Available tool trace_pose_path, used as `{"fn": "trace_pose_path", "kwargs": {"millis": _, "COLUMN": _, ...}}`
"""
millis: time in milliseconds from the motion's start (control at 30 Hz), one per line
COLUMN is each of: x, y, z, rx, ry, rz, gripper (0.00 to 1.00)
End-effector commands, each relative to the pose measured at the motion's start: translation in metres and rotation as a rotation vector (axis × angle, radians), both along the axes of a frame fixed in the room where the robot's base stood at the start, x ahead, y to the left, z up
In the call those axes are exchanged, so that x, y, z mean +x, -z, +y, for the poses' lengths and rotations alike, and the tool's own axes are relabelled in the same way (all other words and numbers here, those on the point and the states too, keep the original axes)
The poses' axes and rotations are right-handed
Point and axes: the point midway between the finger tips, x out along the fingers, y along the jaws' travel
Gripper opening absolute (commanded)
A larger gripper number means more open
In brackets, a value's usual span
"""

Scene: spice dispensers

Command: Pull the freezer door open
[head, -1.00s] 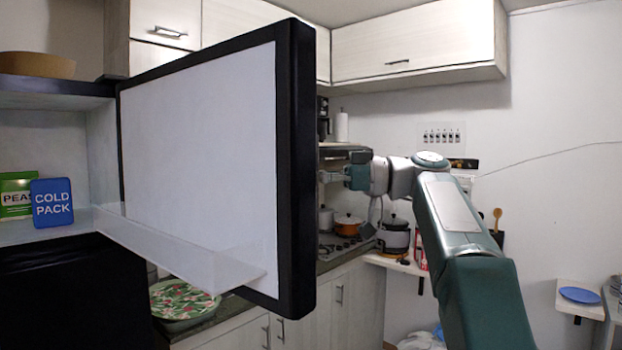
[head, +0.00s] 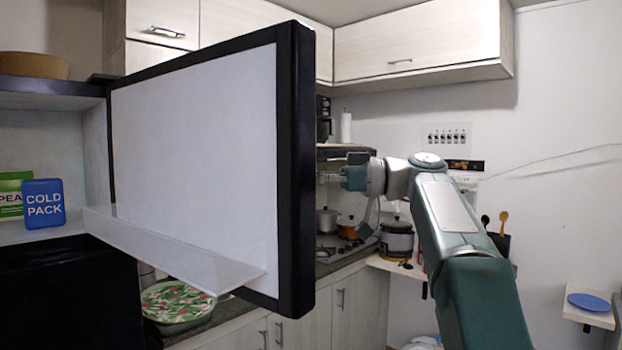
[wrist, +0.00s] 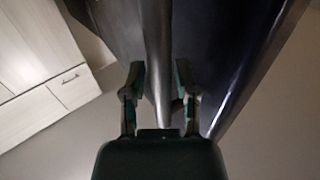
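The freezer door (head: 195,150) stands wide open at the left of the head view. Its white inner face, black edge and clear door shelf (head: 175,248) face me. In the wrist view, a grey bar handle (wrist: 158,40) runs in front of the dark outer face of the door (wrist: 235,50).
The freezer compartment (head: 45,135) holds a blue cold pack (head: 43,203) and a green box (head: 12,195). A patterned dish (head: 175,303) sits on the counter below the door. Pots stand by the stove behind my arm. A small shelf with a blue plate (head: 588,301) is at the right.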

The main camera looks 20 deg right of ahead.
Motion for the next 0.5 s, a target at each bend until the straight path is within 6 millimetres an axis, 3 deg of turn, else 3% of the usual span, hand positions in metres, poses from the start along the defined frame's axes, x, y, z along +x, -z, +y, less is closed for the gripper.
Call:
{"fn": "trace_pose_path", "kwargs": {"millis": 367, "x": 0.000, "y": -0.001, "z": 0.000, "rx": 0.001, "ry": 0.000, "rz": -0.001, "gripper": 0.59}}
{"fn": "trace_pose_path", "kwargs": {"millis": 500, "x": -0.003, "y": -0.001, "z": -0.011, "rx": 0.001, "ry": 0.002, "rz": -0.003, "gripper": 0.59}}
